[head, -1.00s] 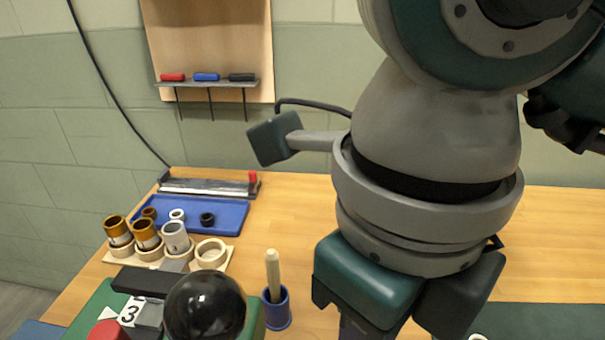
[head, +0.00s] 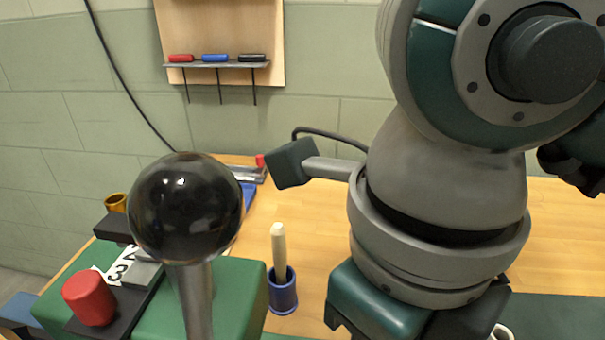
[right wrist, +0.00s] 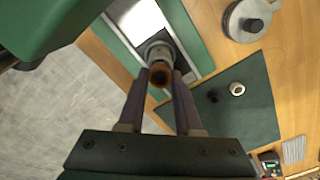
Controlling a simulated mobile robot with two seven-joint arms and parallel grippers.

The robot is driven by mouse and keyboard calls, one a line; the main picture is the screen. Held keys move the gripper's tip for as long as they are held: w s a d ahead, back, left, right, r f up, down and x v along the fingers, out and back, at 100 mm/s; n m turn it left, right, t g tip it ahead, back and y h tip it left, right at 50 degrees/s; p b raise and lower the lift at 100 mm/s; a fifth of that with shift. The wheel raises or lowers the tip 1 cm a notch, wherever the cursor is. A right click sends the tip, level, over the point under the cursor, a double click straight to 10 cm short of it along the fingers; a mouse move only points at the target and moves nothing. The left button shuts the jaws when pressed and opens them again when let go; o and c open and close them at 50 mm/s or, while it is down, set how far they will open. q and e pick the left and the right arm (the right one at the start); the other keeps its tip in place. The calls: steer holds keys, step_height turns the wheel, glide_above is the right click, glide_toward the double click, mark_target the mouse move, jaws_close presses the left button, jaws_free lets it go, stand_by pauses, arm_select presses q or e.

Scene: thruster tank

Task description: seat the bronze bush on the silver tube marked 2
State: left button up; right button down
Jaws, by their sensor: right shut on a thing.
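In the right wrist view, my right gripper (right wrist: 160,80) is shut on a small bronze-brown ring, which I take as the bronze bush (right wrist: 159,74). A silver cylinder (right wrist: 157,51) shows directly beyond it, in line with it; I cannot tell whether they touch, and no number is readable on it. In the head view my right arm fills the right side, and its fingertips are out of frame below. One bronze-topped piece (head: 116,202) shows at the left, mostly hidden. My left gripper is not in view.
A green machine (head: 240,290) with a black ball knob (head: 184,208), a red knob (head: 90,298) and number labels stands at front left. A blue cup (head: 283,291) holds a pale rod. A dark mat (right wrist: 250,115) bears a black and a pale ring.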

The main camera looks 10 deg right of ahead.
steer(key=shift+f, duration=0.55)
steer(key=c, duration=0.5)
jaws_free()
step_height(320, 180, up, 10)
steer(key=shift+r, duration=0.1)
steer(key=shift+s, duration=0.15)
